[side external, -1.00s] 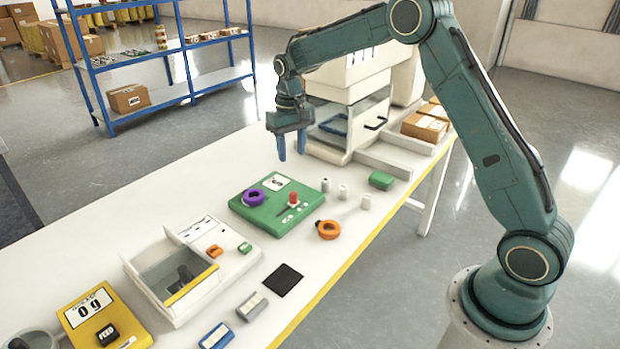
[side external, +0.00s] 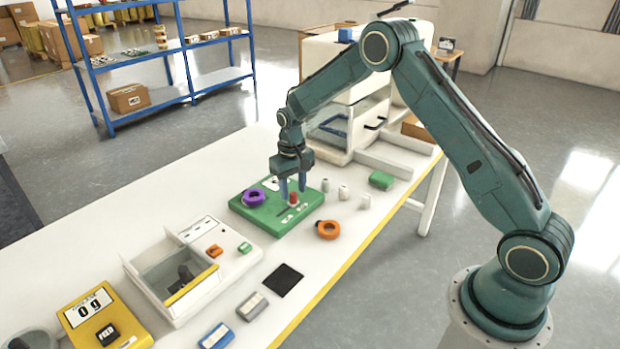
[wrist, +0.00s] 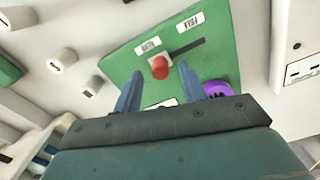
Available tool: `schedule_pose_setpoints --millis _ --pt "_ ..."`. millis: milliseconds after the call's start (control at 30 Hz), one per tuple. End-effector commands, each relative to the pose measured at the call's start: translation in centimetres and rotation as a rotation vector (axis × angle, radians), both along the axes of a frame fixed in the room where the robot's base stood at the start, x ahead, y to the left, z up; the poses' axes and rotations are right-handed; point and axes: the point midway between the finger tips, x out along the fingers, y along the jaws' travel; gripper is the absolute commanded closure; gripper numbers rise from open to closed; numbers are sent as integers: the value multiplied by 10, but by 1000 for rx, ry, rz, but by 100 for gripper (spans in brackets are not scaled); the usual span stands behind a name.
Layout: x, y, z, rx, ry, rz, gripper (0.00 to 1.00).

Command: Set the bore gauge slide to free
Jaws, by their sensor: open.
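The bore gauge is a green panel (side external: 256,214) on the white table. Its red slide knob (wrist: 160,68) stands at one end of a dark slot (wrist: 188,51). In the wrist view, a label that seems to read FREE (wrist: 190,22) lies toward the slot's far end. Another label (wrist: 148,47), hard to read, lies beside the knob's end. My gripper (side external: 293,193) is low over the panel, pointing down and open. In the wrist view its two fingers (wrist: 159,72) are either side of the knob, with gaps; contact does not show.
A purple ring (side external: 254,197) sits on the panel's left part. An orange ring (side external: 328,230) lies on the table near its front corner. Small white cylinders (side external: 343,192) and a green block (side external: 381,180) stand to the right. A white tray unit (side external: 215,240) is at the left.

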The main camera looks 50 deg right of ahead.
Motion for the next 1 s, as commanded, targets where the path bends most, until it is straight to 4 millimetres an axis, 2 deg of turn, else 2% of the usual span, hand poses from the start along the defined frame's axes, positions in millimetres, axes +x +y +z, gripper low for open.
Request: schedule_pose_setpoints --millis 200,533,567,700,767,1000 --pt "0 0 -15 0 1 0 59" --pt "0 0 -17 0 0 0 59" --pt "0 0 -17 0 0 0 63" --pt "0 0 -17 0 0 0 90" --pt "0 0 -17 0 0 0 100" --pt "0 4 -17 0 0 1 100"
